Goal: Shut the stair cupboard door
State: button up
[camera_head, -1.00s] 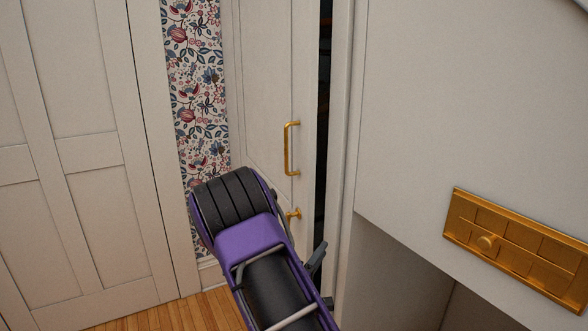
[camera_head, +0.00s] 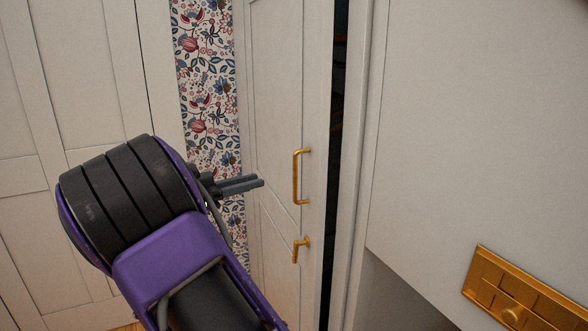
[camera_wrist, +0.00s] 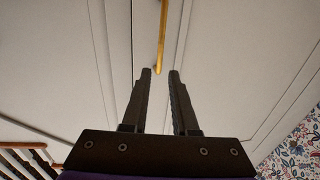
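The stair cupboard door (camera_head: 275,110) is a white panelled door, and it stands ajar. A dark gap (camera_head: 340,90) shows between its right edge and the white frame (camera_head: 368,120). A brass bar handle (camera_head: 297,178) is on the door, with a smaller brass latch handle (camera_head: 297,248) below it. My gripper (camera_head: 258,183) is left of the bar handle in the head view, in front of the door's left part. In the wrist view, my gripper (camera_wrist: 160,72) has its two fingers apart with nothing between them. A brass handle (camera_wrist: 162,35) shows just beyond the fingertips. Contact with the door cannot be told.
Floral wallpaper (camera_head: 207,90) lies left of the door, with a white panelled surface (camera_head: 80,90) further left. At the right, a white wall (camera_head: 470,140) has a brass plate with a knob (camera_head: 520,300). Banister-like rails (camera_wrist: 25,160) show in the wrist view's lower left corner.

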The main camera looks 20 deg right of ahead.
send_over(296, 198)
jog(key=shift+w+d+p, duration=0.1)
jog(key=shift+w+p, duration=0.2)
jog(key=shift+p, duration=0.1)
grip_shut()
dwell(1.3)
